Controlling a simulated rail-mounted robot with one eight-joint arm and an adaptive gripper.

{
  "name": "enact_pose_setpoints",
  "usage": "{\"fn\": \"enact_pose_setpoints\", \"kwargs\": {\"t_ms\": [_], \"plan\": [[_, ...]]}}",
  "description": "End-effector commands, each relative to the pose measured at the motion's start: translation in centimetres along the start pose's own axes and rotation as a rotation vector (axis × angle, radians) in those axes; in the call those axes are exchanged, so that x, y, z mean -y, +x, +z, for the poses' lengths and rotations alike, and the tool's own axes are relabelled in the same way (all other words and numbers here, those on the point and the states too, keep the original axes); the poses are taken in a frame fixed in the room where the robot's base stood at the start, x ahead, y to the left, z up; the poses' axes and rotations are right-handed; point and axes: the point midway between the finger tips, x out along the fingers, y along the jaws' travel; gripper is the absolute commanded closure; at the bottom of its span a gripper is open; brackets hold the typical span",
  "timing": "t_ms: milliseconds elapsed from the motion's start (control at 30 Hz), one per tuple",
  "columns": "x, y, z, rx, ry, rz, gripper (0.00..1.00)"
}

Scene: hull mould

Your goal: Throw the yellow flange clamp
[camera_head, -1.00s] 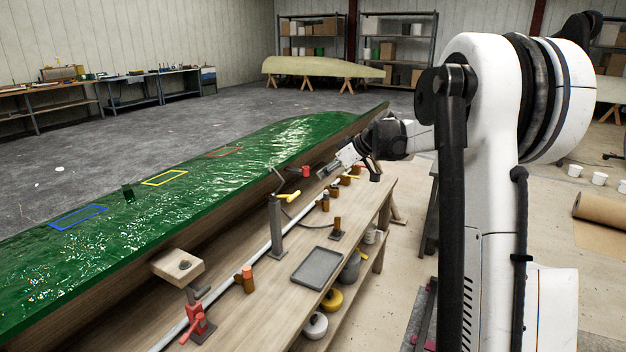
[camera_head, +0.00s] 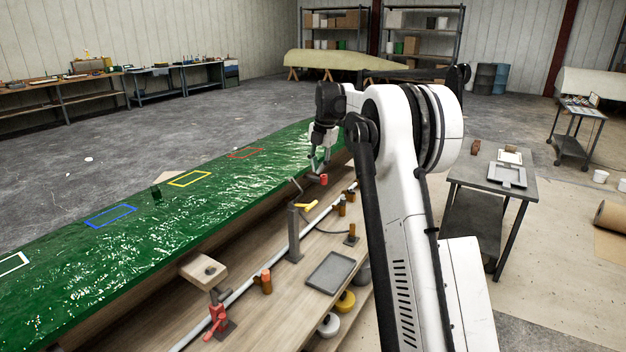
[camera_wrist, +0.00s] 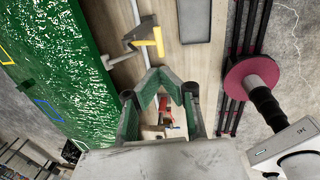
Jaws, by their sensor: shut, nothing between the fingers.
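The yellow flange clamp is the yellow-handled clamp (camera_head: 307,205) on a grey post at the bench edge beside the green hull mould (camera_head: 150,225). In the wrist view, a yellow handle (camera_wrist: 158,42) with a grey body lies above my fingertips, apart from them. My gripper (camera_head: 318,158) hangs over the far part of the bench edge, beyond the clamp in the head view. In the wrist view, its green fingers (camera_wrist: 158,78) come together at the tips with nothing held. In the head view the fingers are small and partly hard to make out.
A red clamp (camera_head: 218,318) stands at the near bench edge by a wooden block (camera_head: 203,270). A grey tray (camera_head: 330,272) lies on the bench, with orange-brown cylinders (camera_head: 266,282) around. Coloured rectangles mark the mould. A side table (camera_head: 465,180) stands at right.

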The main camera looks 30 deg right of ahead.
Motion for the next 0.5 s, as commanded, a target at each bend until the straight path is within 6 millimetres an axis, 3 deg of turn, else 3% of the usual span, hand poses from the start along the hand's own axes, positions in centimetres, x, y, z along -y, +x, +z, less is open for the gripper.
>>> {"fn": "enact_pose_setpoints", "kwargs": {"t_ms": [500], "plan": [[-0.1,9.2,0.0,-0.001,0.003,0.002,1.00]]}}
